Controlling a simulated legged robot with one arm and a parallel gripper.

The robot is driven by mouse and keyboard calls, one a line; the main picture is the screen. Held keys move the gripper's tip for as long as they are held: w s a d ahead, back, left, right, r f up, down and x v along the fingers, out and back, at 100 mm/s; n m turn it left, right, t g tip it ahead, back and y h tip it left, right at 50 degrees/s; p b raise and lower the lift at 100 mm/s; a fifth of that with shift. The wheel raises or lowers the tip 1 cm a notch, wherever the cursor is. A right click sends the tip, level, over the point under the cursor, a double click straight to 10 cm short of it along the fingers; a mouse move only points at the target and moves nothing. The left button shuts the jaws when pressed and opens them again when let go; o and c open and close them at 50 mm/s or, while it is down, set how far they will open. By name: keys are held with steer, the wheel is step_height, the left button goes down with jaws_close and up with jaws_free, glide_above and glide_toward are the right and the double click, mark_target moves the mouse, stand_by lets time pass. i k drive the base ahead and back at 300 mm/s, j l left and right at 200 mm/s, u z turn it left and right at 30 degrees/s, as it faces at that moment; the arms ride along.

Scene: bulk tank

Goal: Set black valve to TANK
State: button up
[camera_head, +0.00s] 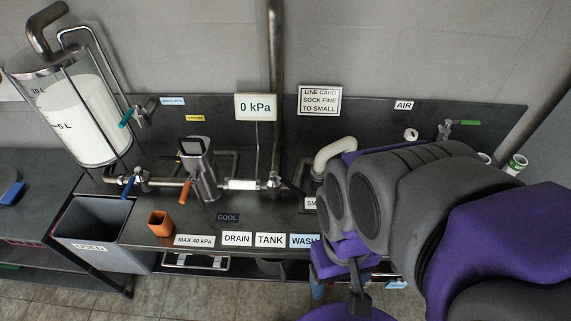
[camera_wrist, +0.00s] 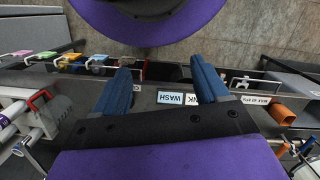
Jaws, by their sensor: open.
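The black valve (camera_head: 275,181) sits on the pipe at the foot of the tall vertical pipe in the head view. Its dark handle (camera_head: 292,188) angles down to the right. The TANK label (camera_head: 270,240) is on the counter's front edge, between the DRAIN label (camera_head: 237,239) and the WASH label (camera_head: 304,241). In the wrist view, my gripper (camera_wrist: 162,82) is open and empty, its blue fingers spread beside the upside-down WASH label (camera_wrist: 170,98). A finger partly covers the TANK label (camera_wrist: 192,100) there. My gripper is low and right of the valve, apart from it.
A glass tank (camera_head: 82,115) of white liquid stands at the left. Blue (camera_head: 128,186) and orange (camera_head: 185,191) handles are left of the black valve. An orange cup (camera_head: 160,223) stands near the counter's front edge. A white bent pipe (camera_head: 336,154) rises beside my arm. The gauge reads 0 kPa (camera_head: 256,107).

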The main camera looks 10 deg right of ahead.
mark_target(293, 188)
steer(key=k+j+z, duration=0.1)
steer(key=j+z, duration=0.25)
steer(key=k+j+z, duration=0.1)
steer(key=z, duration=0.2)
steer(key=k+j+z, duration=0.15)
steer(key=z, duration=0.2)
